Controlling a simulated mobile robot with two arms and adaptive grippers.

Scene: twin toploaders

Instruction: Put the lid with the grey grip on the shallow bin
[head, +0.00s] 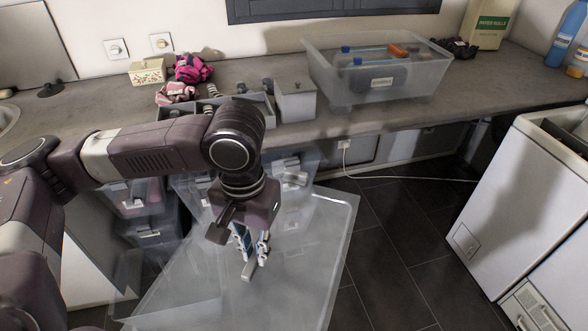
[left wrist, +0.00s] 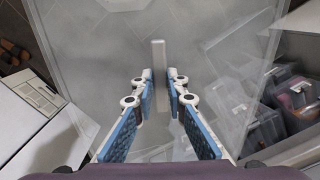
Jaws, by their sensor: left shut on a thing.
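A large translucent lid (head: 310,255) hangs below my left gripper (head: 252,248), over the floor in front of the counter. Its grey bar-shaped grip (head: 249,270) sits between the fingertips, and my left gripper is shut on it. In the left wrist view the grip (left wrist: 158,57) runs between the two fingers (left wrist: 159,76), and the lid (left wrist: 100,50) spreads out beyond them. A translucent open bin (head: 375,85) with a white label stands on the counter, holding bottles and an orange-brown item. I cannot tell whether it is the shallow bin. My right gripper is not in view.
Several translucent bins (head: 150,232) stand under the counter (head: 440,115), partly behind the arm and lid. A grey box (head: 295,101), a tray and pink cloth items (head: 193,68) lie on the counter. White chests (head: 520,200) stand at right. Dark floor (head: 390,250) is clear between.

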